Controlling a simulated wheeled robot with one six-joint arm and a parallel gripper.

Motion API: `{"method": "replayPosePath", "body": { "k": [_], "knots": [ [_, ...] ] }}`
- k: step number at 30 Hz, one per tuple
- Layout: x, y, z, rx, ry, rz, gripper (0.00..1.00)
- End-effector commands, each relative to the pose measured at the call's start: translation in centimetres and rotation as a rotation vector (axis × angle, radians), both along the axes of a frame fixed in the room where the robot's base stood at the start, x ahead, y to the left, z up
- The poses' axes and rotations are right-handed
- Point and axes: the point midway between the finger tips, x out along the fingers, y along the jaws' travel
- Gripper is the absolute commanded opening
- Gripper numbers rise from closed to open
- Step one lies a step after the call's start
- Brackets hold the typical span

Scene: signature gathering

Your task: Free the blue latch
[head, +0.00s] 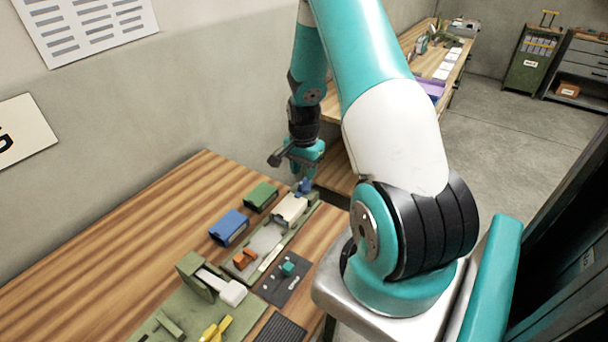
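A small blue piece (305,186), which looks like the blue latch, is at the far end of a green board (245,272) on the wooden table. It stands beside a whitish block (289,209). My gripper (297,172) hangs from my teal arm just above and behind the blue piece, close to it in the picture. Its fingers are small and partly hidden, so I cannot tell whether they are open or shut, or whether they touch the blue piece.
A blue box (229,227) and a green box (261,195) stand left of the board. An orange part (244,258), a dark plate (284,284) with a teal knob, a white-handled lever (232,291) and a yellow tool (216,329) are nearer. The table's left side is clear.

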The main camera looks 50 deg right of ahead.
Motion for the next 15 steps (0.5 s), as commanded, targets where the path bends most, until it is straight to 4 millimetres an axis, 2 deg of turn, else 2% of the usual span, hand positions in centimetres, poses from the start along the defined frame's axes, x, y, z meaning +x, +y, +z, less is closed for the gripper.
{"method": "replayPosePath", "body": {
  "k": [6,15],
  "knots": [
    [0.0,0.0,-2.7,0.002,0.001,0.000,0.38],
    [0.0,0.0,-3.4,0.000,-0.001,0.000,0.38]
  ]
}}
